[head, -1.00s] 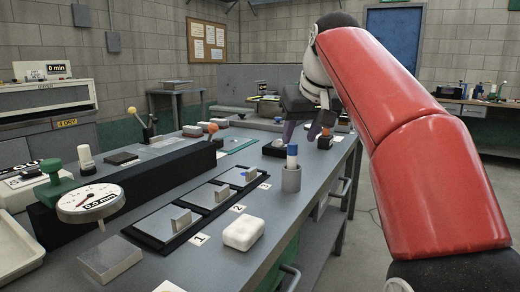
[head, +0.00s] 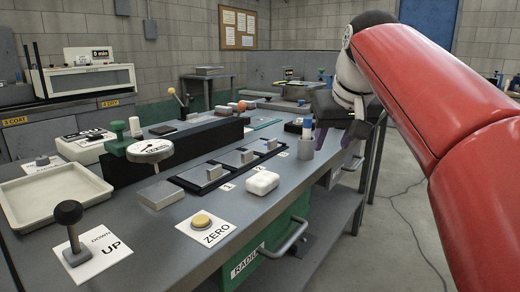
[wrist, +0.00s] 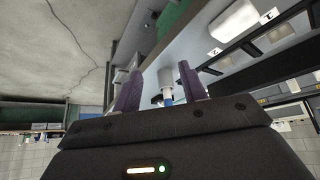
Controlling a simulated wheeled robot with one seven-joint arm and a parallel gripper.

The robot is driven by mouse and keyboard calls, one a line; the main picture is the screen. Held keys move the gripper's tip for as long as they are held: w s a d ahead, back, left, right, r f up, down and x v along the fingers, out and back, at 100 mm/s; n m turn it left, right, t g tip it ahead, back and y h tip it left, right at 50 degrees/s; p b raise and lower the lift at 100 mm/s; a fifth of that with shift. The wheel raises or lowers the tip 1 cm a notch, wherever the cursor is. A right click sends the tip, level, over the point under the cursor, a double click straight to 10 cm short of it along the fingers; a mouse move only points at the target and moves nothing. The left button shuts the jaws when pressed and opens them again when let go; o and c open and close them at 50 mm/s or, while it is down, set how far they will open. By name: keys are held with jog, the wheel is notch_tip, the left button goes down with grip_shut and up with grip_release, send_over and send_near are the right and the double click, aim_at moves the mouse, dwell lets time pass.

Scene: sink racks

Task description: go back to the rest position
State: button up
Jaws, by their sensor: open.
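My gripper (head: 332,140) hangs beyond the bench's right edge, next to the grey cup (head: 306,148) with the blue-capped white stick (head: 308,125). In the wrist view my gripper (wrist: 160,88) shows two purple fingers spread apart with nothing held. The blue-and-white stick (wrist: 167,88) shows in the gap between them, beyond the fingers and apart from them. My red arm fills the right side of the head view.
The bench (head: 215,215) carries a white block (head: 262,182), a ZERO button (head: 201,221), a dial gauge (head: 150,150), a tray (head: 50,205) and a black-knobbed lever (head: 69,213). The floor right of the bench is open.

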jog(key=s+f, duration=1.1)
jog(key=f, duration=0.2)
jog(key=s+d+f+m, duration=0.1)
jog(key=s+f, duration=1)
jog(key=f, duration=0.2)
jog(key=shift+f+m+g+h, duration=0.25)
jog(key=shift+m+g+h, duration=0.05)
jog(key=shift+g, duration=0.1)
jog(key=shift+s, duration=0.1)
